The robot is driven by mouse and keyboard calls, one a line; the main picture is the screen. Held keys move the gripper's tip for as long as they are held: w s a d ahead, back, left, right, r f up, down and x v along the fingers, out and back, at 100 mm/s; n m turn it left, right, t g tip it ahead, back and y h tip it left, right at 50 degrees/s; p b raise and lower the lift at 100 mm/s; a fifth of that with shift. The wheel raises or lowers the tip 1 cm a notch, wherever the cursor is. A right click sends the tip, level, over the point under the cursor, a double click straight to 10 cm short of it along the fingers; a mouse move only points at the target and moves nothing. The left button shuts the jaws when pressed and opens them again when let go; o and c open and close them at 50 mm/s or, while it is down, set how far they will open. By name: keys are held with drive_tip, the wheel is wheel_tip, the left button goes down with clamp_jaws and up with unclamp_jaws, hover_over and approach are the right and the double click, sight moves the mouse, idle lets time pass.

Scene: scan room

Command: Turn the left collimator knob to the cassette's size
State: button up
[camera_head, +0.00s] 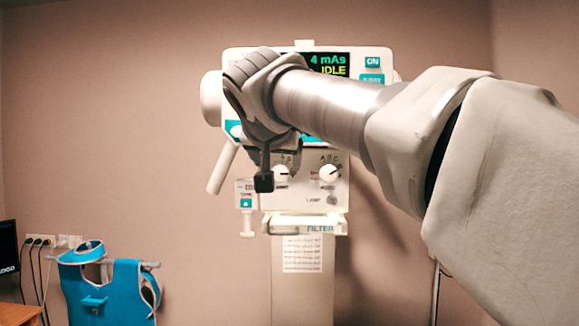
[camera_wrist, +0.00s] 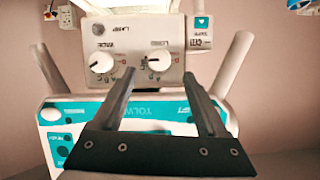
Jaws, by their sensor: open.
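The left collimator knob (camera_head: 281,173) is a white dial on the pale collimator panel, partly behind my gripper in the head view. In the upside-down wrist view the same knob (camera_wrist: 159,60) is the right-hand one, with a dark mark that seems to point left there. The other knob (camera_head: 329,173) also shows in the wrist view (camera_wrist: 102,62). My gripper (camera_wrist: 159,75) is open and empty, its two dark fingers apart and either side of the left knob in the picture. Contact cannot be told. The size letters are too small to read surely. No cassette is recognisable.
The display (camera_head: 328,64) above reads 4 mAs and IDLE. A slanted white handle (camera_head: 222,168) sticks out left of the panel. A filter tray (camera_head: 306,226) is below. A blue apron (camera_head: 105,290) hangs at the lower left. Bare wall lies left of the unit.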

sight(279, 172)
drive_tip(key=p+x, duration=0.1)
drive_tip(key=x, duration=0.5)
drive_tip(key=shift+w+f, duration=0.1)
drive_tip(key=shift+w, duration=0.1)
clamp_jaws()
